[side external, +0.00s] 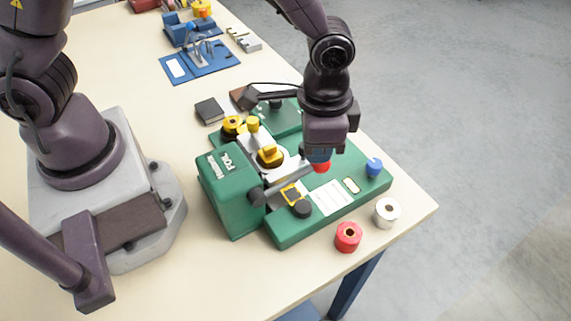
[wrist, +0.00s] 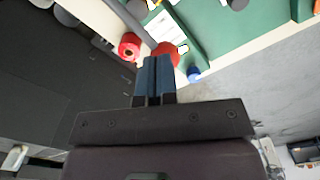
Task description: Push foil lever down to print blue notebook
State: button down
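The green foil press (side external: 330,219), marked FOIL, stands on the table. Its grey lever (side external: 290,184) slopes up to a red knob (side external: 321,168); the knob also shows in the wrist view (wrist: 170,49). My gripper (side external: 318,156) points down right over the knob. In the wrist view my gripper's blue fingers (wrist: 155,62) are together, with nothing seen between them, and their tips overlap the knob's near edge. I cannot tell whether they touch it.
A red roll (side external: 348,238) and a silver roll (side external: 388,212) stand at the table's front edge. A blue knob (side external: 374,167) sits on the press's right end.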

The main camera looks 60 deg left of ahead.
aim_at(315, 165)
jog(key=shift+f, duration=0.3)
jog(key=shift+s+f, duration=0.15)
jog(key=shift+f, duration=1.5)
dwell(0.3)
notch_tip(315, 165, up, 11)
jog(key=shift+s+r, duration=0.15)
dwell(1.1)
notch_tip(315, 165, up, 4)
dwell(0.7)
